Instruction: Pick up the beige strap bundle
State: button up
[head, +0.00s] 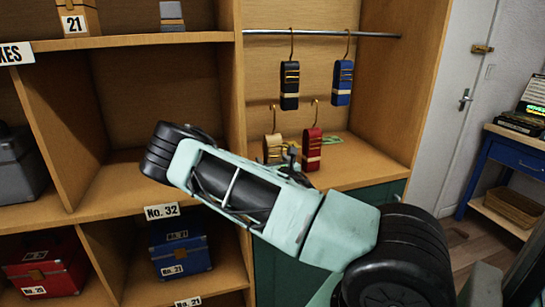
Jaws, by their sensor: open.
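The beige strap bundle (272,147) has a brass hook at its top and shows in the head view, low in the right compartment of the wooden shelving, left of a red strap bundle (312,150). My gripper (291,156) is at the far end of my pale green arm, beside or in front of the beige bundle at its right side. It is open, and nothing shows held in it. The bundle's lower part is hidden behind my arm. I cannot tell whether the fingers touch the bundle.
A black bundle (289,85) and a blue bundle (342,82) hang from a metal rail (320,34) above. A green item (332,140) lies on the shelf behind the red bundle. Shelf board (365,165) is bare at right. A wooden divider (236,90) stands left.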

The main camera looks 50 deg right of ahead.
jog(key=c, duration=1.2)
